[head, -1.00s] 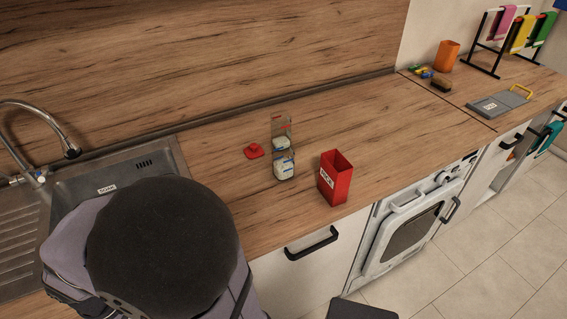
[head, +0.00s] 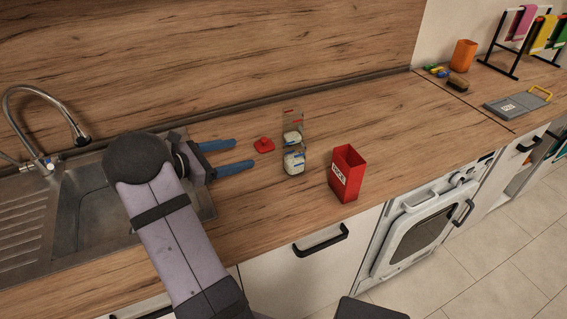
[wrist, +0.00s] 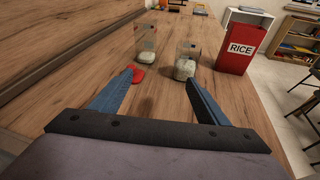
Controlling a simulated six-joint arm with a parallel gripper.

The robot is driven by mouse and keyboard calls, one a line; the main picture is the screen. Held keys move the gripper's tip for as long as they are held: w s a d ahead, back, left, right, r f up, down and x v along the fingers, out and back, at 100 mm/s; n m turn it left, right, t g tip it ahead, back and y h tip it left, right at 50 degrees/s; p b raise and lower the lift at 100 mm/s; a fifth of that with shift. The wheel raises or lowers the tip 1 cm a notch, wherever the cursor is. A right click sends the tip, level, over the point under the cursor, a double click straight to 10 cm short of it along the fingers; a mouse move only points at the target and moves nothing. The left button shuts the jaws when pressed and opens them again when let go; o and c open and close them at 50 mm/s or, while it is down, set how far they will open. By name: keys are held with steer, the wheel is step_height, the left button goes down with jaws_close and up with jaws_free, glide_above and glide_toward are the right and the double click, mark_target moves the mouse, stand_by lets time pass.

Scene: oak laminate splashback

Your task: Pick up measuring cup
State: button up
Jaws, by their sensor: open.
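Two clear containers with white contents stand on the wooden counter, one behind the other: a rear one with red marks (head: 292,137) and a front one with blue marks (head: 294,162). I cannot tell which is the measuring cup. In the wrist view, one container (wrist: 146,45) is farther left and the other (wrist: 187,65) is nearer, ahead of the right finger. My gripper (head: 244,152) is open and empty, its blue fingers pointing right towards them, still apart from both. The gripper also shows in the wrist view (wrist: 161,75).
A small red piece (head: 264,145) lies just beyond my fingertips, left of the containers. An open red box (head: 346,174), labelled RICE in the wrist view (wrist: 236,48), stands to the right. The sink (head: 85,205) is left.

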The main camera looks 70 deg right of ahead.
steer(key=s+d+r+m+g, duration=0.15)
steer(key=s+d+g, duration=0.25)
steer(key=s, duration=0.4)
glide_toward(285, 161)
steer(key=shift+g, duration=0.4)
steer(key=x, duration=0.5)
steer(key=shift+d+f+p, duration=0.15)
steer(key=shift+f+p, duration=0.05)
steer(key=shift+p, duration=0.1)
steer(key=shift+s+d, duration=0.45)
steer(key=shift+d, duration=0.05)
steer(key=shift+s, duration=0.1)
steer(key=shift+p+x, duration=1.25)
steer(key=shift+x, duration=1.85)
steer(key=shift+c, duration=0.6)
